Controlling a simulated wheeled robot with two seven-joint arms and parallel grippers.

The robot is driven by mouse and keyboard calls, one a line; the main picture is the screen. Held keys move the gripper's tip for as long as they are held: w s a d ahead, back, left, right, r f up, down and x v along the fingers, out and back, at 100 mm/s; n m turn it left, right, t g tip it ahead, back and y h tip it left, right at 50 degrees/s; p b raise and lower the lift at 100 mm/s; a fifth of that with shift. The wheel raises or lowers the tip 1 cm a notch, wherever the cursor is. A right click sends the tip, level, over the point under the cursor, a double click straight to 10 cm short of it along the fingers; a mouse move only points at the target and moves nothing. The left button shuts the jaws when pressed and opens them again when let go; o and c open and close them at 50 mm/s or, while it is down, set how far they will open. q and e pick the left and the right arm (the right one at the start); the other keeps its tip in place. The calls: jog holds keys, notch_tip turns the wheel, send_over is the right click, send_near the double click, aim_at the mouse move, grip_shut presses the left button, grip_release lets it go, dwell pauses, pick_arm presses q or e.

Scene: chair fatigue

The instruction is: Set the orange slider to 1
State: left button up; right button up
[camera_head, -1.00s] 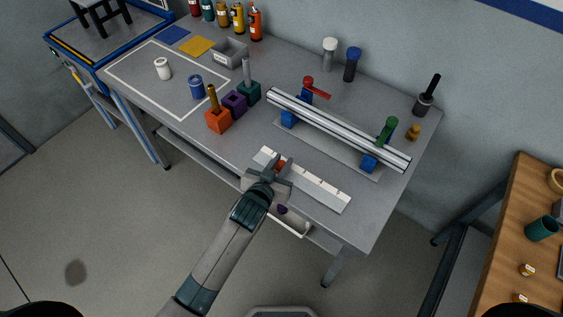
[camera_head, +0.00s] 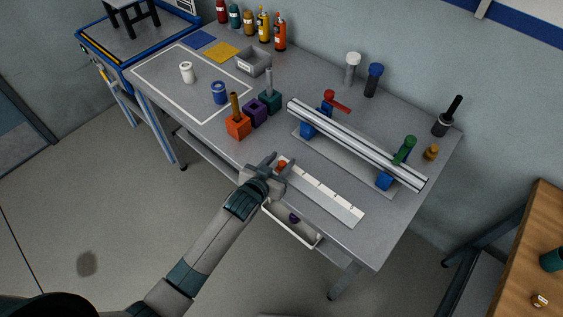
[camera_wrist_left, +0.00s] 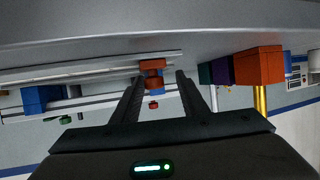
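The orange slider (camera_head: 281,165) sits at the left end of a long white strip with marks (camera_head: 330,195) near the table's front edge. I cannot read the marks. My left gripper (camera_head: 280,160) is at the slider, with one finger on each side of it. In the left wrist view the slider's orange knob (camera_wrist_left: 152,68) lies between the two dark fingers (camera_wrist_left: 157,82), with gaps visible on both sides, so the gripper looks open around it. My right gripper is not in view.
Behind the strip is a silver rail (camera_head: 350,140) with blue supports and red and green handles. Left of it stand orange (camera_head: 238,126), purple (camera_head: 254,111) and teal (camera_head: 270,101) blocks. An open white drawer (camera_head: 292,232) is below the table edge.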

pick_arm(q)
jog(key=shift+s+d, duration=0.1)
jog(key=shift+s+r, duration=0.1)
jog(key=b+v, duration=0.3)
jog(key=v, duration=1.4)
